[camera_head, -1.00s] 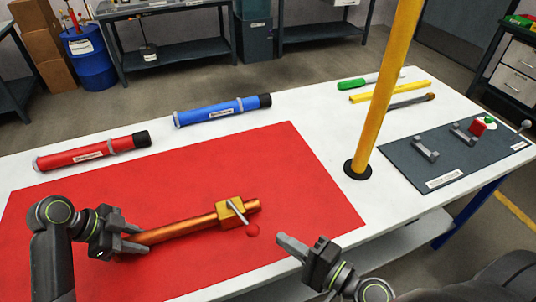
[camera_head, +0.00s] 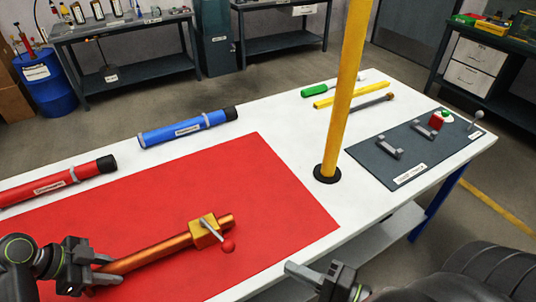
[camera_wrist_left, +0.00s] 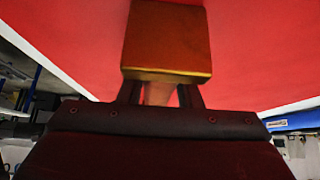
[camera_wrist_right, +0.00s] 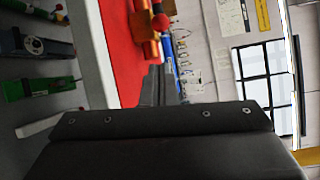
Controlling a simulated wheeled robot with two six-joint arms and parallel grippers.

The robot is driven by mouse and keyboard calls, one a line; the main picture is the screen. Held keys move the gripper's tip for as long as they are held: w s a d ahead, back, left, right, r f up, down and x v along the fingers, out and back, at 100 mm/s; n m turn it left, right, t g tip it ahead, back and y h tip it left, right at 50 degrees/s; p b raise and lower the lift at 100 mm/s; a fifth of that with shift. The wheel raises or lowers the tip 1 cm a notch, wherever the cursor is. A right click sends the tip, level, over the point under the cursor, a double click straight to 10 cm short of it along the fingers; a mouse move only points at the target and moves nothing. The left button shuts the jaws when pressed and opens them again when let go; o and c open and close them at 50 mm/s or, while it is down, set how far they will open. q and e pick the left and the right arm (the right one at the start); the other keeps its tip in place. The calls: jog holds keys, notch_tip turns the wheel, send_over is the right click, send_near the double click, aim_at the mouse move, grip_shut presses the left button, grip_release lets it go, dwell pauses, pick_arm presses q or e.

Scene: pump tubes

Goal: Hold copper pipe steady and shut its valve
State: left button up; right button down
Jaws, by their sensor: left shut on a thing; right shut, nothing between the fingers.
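The copper pipe (camera_head: 150,255) lies across the red mat with a square brass valve body (camera_head: 207,234) near its right end. A metal lever with a red ball tip (camera_head: 228,246) slants across the valve towards the mat's front edge. My left gripper (camera_head: 104,270) is shut on the pipe's left part. The left wrist view shows the pipe (camera_wrist_left: 158,94) between the fingers, with a brass-coloured block beyond. My right gripper (camera_head: 298,270) is shut and empty, to the right of the red ball and apart from it. The ball also shows in the right wrist view (camera_wrist_right: 160,21).
A yellow post (camera_head: 345,90) rises from the white table (camera_head: 265,115), right of the red mat (camera_head: 270,190). A blue tube (camera_head: 188,128) and a red tube (camera_head: 60,183) lie behind the mat. A dark panel (camera_head: 410,165) with brackets lies at the right.

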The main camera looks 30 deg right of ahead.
jog(key=shift+w+f, duration=0.1)
jog(key=w+y, duration=0.1)
jog(key=w+f+n+y, duration=0.1)
jog(key=w+d+n+g+y, duration=0.1)
jog(key=w, duration=0.1)
jog(key=shift+d+f+y, duration=0.1)
jog(key=shift+f+y, duration=0.05)
jog(key=shift+y, duration=0.25)
send_near(216, 234)
jog(key=w, duration=0.2)
jog(key=w+a, duration=0.1)
jog(key=shift+w+f, duration=0.2)
jog(key=shift+f, duration=0.15)
jog(key=shift+s+a+m+t+h, duration=0.4)
jog(key=shift+a+t+h, duration=0.1)
jog(key=shift+a+h, duration=0.15)
jog(key=shift+s+a, duration=0.25)
jog(key=shift+a, duration=0.3)
jog(key=shift+s+a, duration=0.25)
jog(key=shift+a, duration=0.3)
